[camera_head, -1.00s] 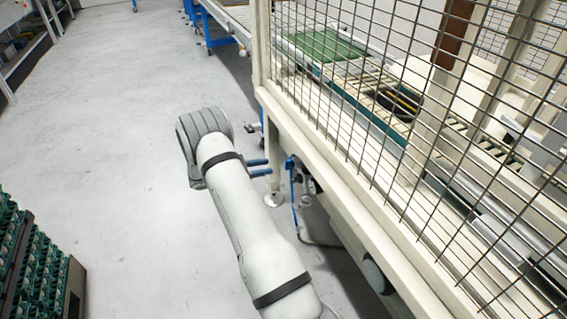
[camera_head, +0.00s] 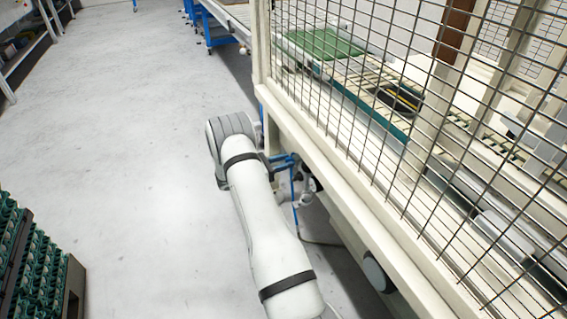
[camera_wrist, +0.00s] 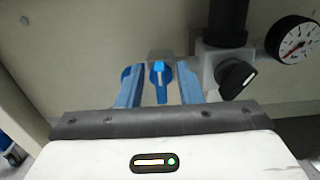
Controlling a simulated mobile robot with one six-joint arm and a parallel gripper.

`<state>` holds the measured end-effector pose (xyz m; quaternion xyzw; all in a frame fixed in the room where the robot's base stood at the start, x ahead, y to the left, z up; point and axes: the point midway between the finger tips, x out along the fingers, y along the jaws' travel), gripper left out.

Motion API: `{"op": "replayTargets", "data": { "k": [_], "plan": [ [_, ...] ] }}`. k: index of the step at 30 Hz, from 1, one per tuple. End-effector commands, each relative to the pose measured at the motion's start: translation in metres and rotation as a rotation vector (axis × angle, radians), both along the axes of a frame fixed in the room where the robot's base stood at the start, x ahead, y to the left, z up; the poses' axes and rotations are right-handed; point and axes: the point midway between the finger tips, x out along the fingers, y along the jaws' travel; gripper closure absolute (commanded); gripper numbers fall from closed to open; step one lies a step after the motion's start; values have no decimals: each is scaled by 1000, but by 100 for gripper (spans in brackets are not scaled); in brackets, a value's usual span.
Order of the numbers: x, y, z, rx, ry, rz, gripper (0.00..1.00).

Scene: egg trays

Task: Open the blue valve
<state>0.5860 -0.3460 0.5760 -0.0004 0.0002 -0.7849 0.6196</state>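The blue valve (camera_wrist: 159,80) shows in the wrist view with its handle upright, between the two blue fingers of my gripper (camera_wrist: 158,84). The fingers stand apart, one on each side of the handle, with gaps visible beside it. I cannot tell how deep the handle sits between them. In the head view my gripper (camera_head: 280,160) shows partly past my arm, its blue fingers by the lower frame of the caged machine. The valve cannot be made out clearly there.
In the wrist view, a black knob (camera_wrist: 237,77) and a pressure gauge (camera_wrist: 297,39) sit right of the valve. The machine's mesh fence (camera_head: 400,110) fills the right of the head view. Stacked egg trays (camera_head: 35,265) stand at lower left. The floor (camera_head: 110,130) between is clear.

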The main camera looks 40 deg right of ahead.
Motion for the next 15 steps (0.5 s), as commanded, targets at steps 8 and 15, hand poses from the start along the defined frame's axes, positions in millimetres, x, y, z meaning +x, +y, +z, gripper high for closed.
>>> {"op": "replayTargets", "data": {
  "k": [8, 15],
  "plan": [
    [0, 0, 0, 0, 0, 0, 77],
    [0, 0, 0, 0, 0, -1, 97]
  ]
}}
